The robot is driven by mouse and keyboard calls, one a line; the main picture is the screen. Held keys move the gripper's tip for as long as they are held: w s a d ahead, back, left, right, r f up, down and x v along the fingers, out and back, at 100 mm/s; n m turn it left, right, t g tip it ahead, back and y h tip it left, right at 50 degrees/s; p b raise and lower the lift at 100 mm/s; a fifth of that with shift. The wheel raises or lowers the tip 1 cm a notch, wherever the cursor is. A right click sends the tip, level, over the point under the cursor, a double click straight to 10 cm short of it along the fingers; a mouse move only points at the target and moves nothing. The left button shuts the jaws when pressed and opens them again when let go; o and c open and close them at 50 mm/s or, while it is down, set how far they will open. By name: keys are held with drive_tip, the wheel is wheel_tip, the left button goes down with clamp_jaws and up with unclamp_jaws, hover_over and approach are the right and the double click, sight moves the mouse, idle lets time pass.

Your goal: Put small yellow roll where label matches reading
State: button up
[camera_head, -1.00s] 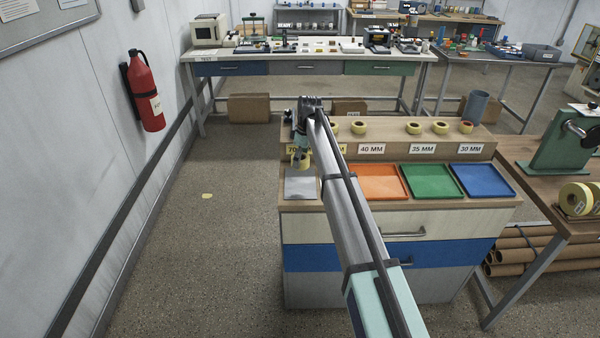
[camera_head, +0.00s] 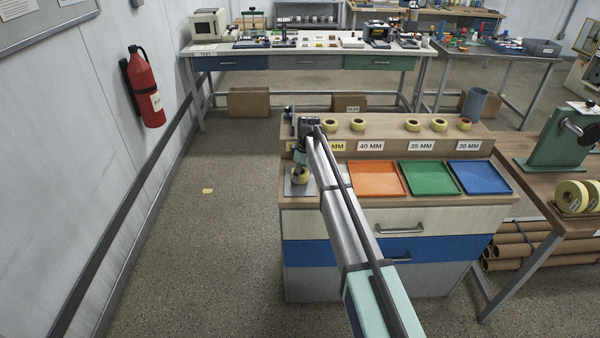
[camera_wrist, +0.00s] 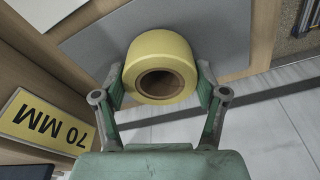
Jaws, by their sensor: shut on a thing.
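The small yellow roll (camera_wrist: 160,62) is between the two fingers of my gripper (camera_wrist: 160,97) in the wrist view, with its brown core facing the camera. My gripper (camera_head: 300,172) is shut on the roll (camera_head: 300,175) over the grey plate (camera_head: 292,190) at the cabinet's left end. I cannot tell whether the roll touches the plate. The yellow 70 MM label (camera_wrist: 42,122) shows in the wrist view. White labels read 40 MM (camera_head: 370,146), 35 MM (camera_head: 421,146) and 30 MM (camera_head: 468,146) on the raised shelf's front. No reading is legible.
Several yellow rolls (camera_head: 412,125) stand on the shelf (camera_head: 385,128). Empty orange (camera_head: 377,180), green (camera_head: 430,178) and blue (camera_head: 480,177) trays lie in front of it. A green machine (camera_head: 556,140) stands on the right bench. The floor at left is open.

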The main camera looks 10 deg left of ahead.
drive_tip(key=shift+f, duration=0.15)
drive_tip(key=o, duration=1.3)
drive_tip(key=r+b, duration=0.1)
drive_tip(key=r, duration=0.3)
drive_tip(key=d+r+b, duration=0.1)
drive_tip(key=r, duration=0.3)
drive_tip(key=r+b, duration=0.1)
drive_tip(key=r, duration=0.3)
drive_tip(key=shift+s+d+r, duration=0.1)
drive_tip(key=shift+s+d, duration=0.15)
drive_tip(key=shift+d, duration=0.1)
